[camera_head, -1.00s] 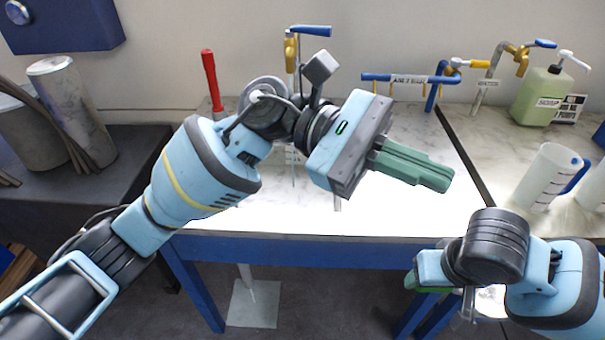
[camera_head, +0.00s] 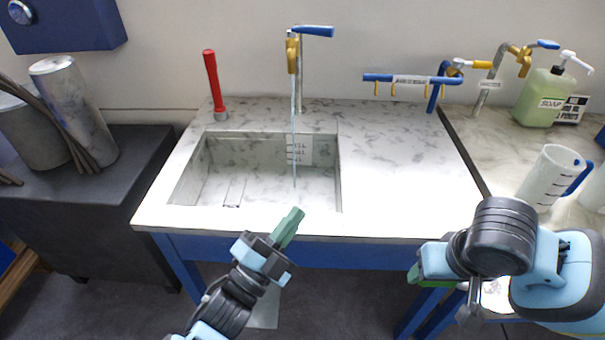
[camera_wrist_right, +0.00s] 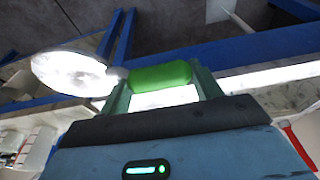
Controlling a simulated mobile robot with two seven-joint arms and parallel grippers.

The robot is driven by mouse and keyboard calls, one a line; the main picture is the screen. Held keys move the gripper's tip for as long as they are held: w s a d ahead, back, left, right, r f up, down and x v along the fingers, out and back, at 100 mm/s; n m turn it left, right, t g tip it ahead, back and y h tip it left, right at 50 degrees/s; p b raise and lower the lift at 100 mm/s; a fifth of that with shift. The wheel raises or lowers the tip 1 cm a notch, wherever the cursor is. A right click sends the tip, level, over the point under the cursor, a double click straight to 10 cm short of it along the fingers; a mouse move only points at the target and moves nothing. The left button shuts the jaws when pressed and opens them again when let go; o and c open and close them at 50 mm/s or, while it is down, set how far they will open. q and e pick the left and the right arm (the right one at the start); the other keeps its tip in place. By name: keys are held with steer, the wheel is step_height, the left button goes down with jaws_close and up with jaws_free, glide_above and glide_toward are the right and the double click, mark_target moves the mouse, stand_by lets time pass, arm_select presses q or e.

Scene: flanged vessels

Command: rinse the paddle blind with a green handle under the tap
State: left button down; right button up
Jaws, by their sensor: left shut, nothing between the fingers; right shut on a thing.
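The paddle blind's green handle (camera_wrist_right: 160,76) is between the fingers of my right gripper (camera_wrist_right: 165,85), and its pale round disc (camera_wrist_right: 75,75) extends to the left in the right wrist view. In the head view my right gripper (camera_head: 425,268) is at the lower right, in front of the counter's front edge; only a sliver of the green handle (camera_head: 413,275) shows there. The tap (camera_head: 292,52) has a blue lever, and a thin stream of water (camera_head: 294,130) falls into the sink (camera_head: 190,168). My left gripper (camera_head: 291,224) is shut and empty, near the sink's front edge.
A blue rack with hooks (camera_head: 405,79) is at the back right. A soap bottle (camera_head: 542,98), a second tap (camera_head: 518,55) and a measuring jug (camera_head: 550,178) are farther right. The counter right of the sink (camera_head: 400,165) is clear.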

arm_select(q)
steer(key=s+a+f+n+g+y, duration=0.1)
steer(key=s+a+f+n+y, duration=0.25)
steer(key=f, duration=0.35)
steer(key=s+a+f+n+g+y, duration=0.1)
steer(key=s+a+f+n+y, duration=0.1)
steer(key=s+a+f+n, duration=0.3)
steer(key=s+a+f+n+g+y, duration=0.1)
steer(key=f+n+g+y, duration=0.15)
steer(key=f, duration=0.55)
steer(key=s+a+f+n+g+y, duration=0.1)
steer(key=s+a+f+n+g, duration=0.1)
steer(key=s+f, duration=0.3)
steer(key=s+a+f+n+g+y, duration=0.2)
steer(key=s+a+f+n+g, duration=0.1)
steer(key=s, duration=1)
step_height(320, 180, down, 3)
steer(key=shift+a+f+n, duration=0.15)
steer(key=shift+a+n, duration=0.5)
steer(key=shift+n, duration=0.55)
